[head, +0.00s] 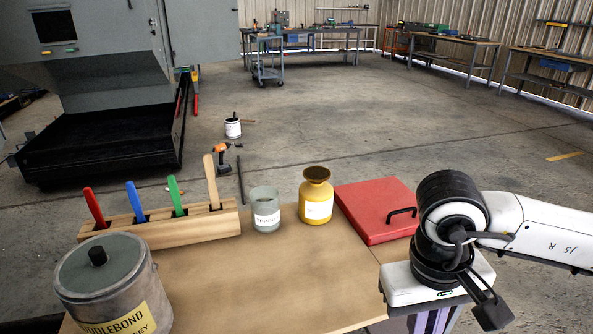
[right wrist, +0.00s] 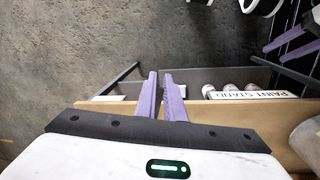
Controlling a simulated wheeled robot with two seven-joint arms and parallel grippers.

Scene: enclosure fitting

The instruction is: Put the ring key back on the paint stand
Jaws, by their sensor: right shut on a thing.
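The paint stand (right wrist: 270,94), marked by a white label, shows in the right wrist view as a grey bin-like holder beyond the bench edge. Several pale round tops (right wrist: 229,88) show inside it. My right gripper (right wrist: 160,73), also in the head view (head: 435,320), points down at the bench's right end. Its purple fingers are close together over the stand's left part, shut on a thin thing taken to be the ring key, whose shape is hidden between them. My left gripper (right wrist: 272,54) appears at the right wrist view's upper right, its purple fingers apart and empty.
On the bench (head: 270,285) stand a wooden rack (head: 190,228) of coloured-handled tools, a lidded metal pot (head: 110,275), a glass jar (head: 265,205), a yellow bottle (head: 316,195) and a red case (head: 378,208) near my right arm. The bench's middle is clear.

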